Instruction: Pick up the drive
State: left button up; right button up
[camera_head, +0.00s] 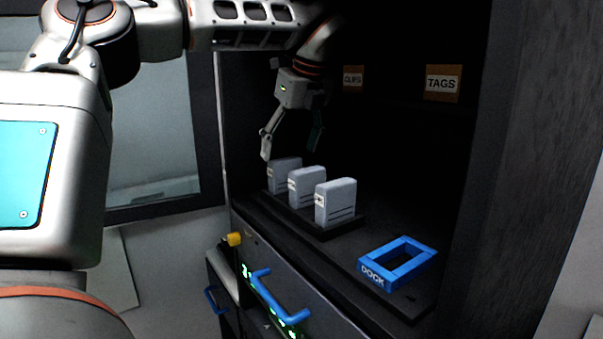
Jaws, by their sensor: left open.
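Three pale grey drives stand upright in a row on a dark rack (342,231) inside the dark cabinet: a left drive (286,174), a middle drive (306,187) and a right drive (336,203). My left gripper (289,154) points down with its fingers spread, above and around the top of the left drive in the picture. It is open and holds nothing. I cannot tell whether a finger touches the drive. My right gripper is not in view.
A blue frame marked DOCK (398,262) lies on the shelf at right. Labels reading TAGS (442,84) and CLIPS (353,79) are at the back. A blue handle (279,295) sticks out from the front below. The cabinet's right wall (533,150) bounds the space.

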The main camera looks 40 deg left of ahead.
aim_at(287, 160)
pick_arm(q)
jog(key=shift+w+f, duration=0.15)
jog(key=shift+f, duration=0.15)
jog(key=shift+x, duration=0.9)
jog(key=shift+a+f, duration=0.15)
jog(key=shift+f, duration=0.15)
jog(key=x, duration=0.2)
jog(key=p+x, duration=0.1)
jog(key=x, duration=0.1)
jog(key=shift+f, duration=0.45)
jog(key=shift+c, duration=1.2)
jog(key=c, duration=1.1)
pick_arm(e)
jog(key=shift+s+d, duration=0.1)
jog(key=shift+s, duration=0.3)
